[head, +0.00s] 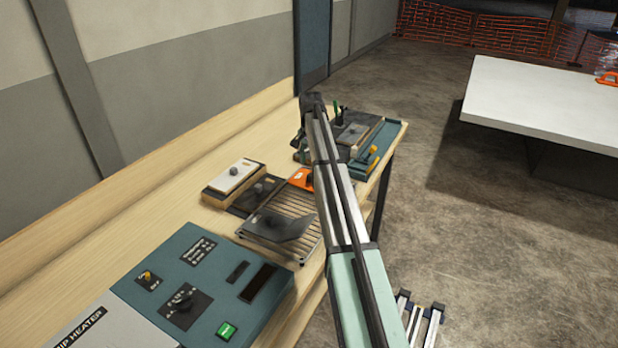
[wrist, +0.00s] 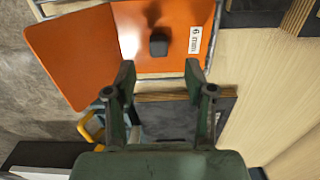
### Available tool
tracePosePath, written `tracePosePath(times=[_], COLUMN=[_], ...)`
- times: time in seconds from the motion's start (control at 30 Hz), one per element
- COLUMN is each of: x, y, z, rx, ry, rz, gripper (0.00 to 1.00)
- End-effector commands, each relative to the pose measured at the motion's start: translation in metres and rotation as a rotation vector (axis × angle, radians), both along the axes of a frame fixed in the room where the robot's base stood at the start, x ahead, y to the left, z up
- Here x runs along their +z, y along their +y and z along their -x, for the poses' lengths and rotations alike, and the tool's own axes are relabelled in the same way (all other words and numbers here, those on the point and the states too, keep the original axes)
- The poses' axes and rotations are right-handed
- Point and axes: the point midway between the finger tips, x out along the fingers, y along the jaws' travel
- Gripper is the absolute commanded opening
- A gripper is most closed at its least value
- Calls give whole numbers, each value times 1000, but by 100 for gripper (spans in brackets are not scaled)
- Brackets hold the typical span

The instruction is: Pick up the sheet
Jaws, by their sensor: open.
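An orange sheet (wrist: 180,20) with a crease and a left flap lies below my gripper in the wrist view. It carries a small black knob (wrist: 159,45) and a white label. My gripper (wrist: 159,74) is open and empty; the knob lies ahead of the gap between its fingertips, apart from both. In the head view a small part of an orange piece (head: 301,179) shows left of my arm; the arm hides the rest. A dark grey sheet (head: 278,227) with a dark knob lies on a slatted rack (head: 308,244).
A teal control console (head: 215,262) stands at the near end of the wooden bench (head: 150,214). A block with a pale top (head: 234,176) sits behind the rack. A teal fixture with a yellow handle (head: 372,158) stands at the far end. A white table (head: 550,100) is at right.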

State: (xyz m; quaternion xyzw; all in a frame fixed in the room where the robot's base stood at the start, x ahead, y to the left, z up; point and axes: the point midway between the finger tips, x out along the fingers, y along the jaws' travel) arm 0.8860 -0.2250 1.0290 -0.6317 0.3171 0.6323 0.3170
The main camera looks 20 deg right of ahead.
Motion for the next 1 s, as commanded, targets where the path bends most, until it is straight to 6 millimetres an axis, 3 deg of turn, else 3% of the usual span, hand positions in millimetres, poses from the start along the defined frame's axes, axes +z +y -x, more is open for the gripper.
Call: tracePosePath(times=[0.37,0.7,0.97,1.0], x=[-18,-58,-63,-62], y=[0,0,-1,-1], z=[1,2,2,2], rx=[0,0,0,0], ry=[1,0,-1,-1], rz=[0,0,0,0], gripper=[54,54,54,44])
